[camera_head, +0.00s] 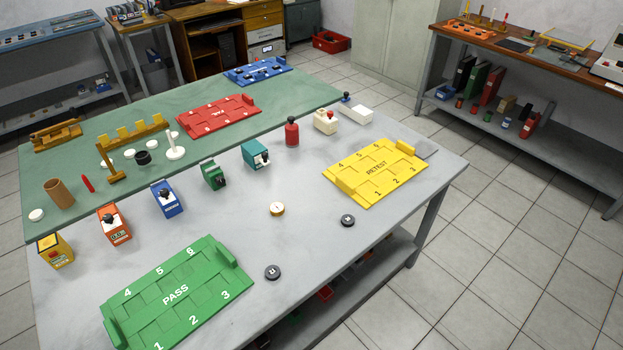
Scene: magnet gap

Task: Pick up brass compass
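The brass compass (277,209) is a small round disc with a pale face and a brass-coloured rim. It lies flat on the bare grey part of the table (330,245), between the green PASS tray and the yellow RETEST tray. Nothing touches it and its top is uncovered. My gripper is not in view.
Two dark round discs (348,220) (272,272) lie near the compass. The green PASS tray (178,292) is front left, the yellow RETEST tray (376,172) right. Several small instruments, including a teal one (256,155) and a red bottle (292,132), stand behind it.

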